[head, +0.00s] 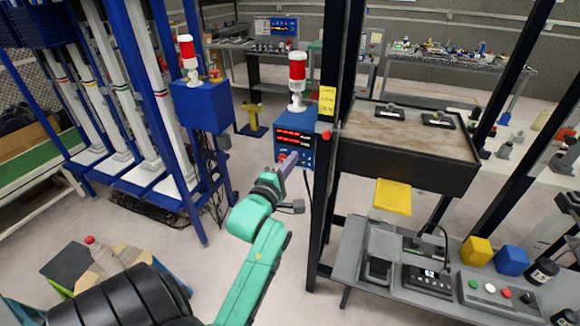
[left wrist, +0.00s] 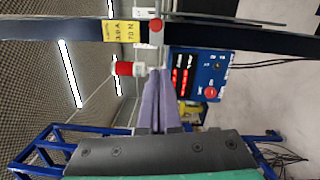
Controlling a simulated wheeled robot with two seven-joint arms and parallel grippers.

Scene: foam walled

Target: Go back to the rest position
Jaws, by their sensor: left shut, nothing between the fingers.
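My left gripper (head: 286,164) shows in the head view at the end of my green arm, held up in front of the blue control box (head: 305,146) with red displays. In the left wrist view its purple fingers (left wrist: 157,92) lie together, shut and empty, beside the same blue box (left wrist: 200,78). The fingertips overlap the box's lower left in the head view; I cannot tell whether they touch it. My right gripper is in neither view.
A dark post (head: 325,200) with a yellow label stands just right of my left gripper. A grey bench (head: 352,262) with devices and a yellow block (head: 476,250) is at the lower right. A blue frame with white columns (head: 140,110) stands left. Floor between is clear.

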